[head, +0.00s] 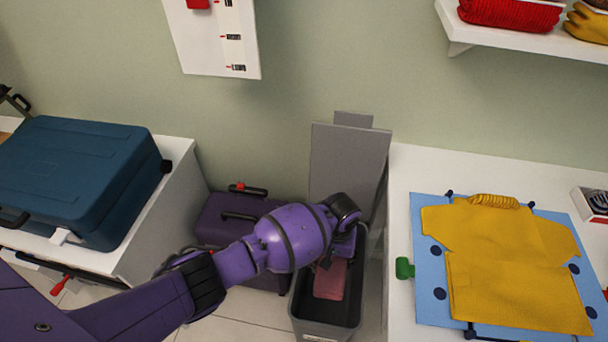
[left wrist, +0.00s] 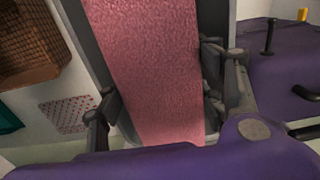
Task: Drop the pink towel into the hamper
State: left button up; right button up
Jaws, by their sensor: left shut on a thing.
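The pink towel (head: 330,281) hangs inside the mouth of the grey hamper (head: 318,326), whose lid (head: 348,160) stands open against the wall. My left gripper (head: 338,256) is over the hamper opening and shut on the towel's upper part. In the left wrist view the towel (left wrist: 148,70) fills the space between the two fingers, with the hamper's grey wall (left wrist: 82,38) beside it. The towel's lower end and the hamper floor are hard to make out. My right gripper is not in view.
A purple suitcase (head: 222,219) stands on the floor left of the hamper. A blue suitcase (head: 85,170) lies on a white cabinet at the left. A white table (head: 402,295) at the right holds a yellow shirt (head: 510,270) on a blue board.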

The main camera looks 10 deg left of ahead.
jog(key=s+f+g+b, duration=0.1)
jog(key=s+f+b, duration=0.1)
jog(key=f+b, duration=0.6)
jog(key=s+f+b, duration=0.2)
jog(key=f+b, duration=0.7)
jog(key=b, duration=0.1)
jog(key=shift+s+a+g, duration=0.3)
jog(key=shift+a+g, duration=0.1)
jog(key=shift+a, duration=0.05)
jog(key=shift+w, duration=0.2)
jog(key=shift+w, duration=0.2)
dwell(0.4)
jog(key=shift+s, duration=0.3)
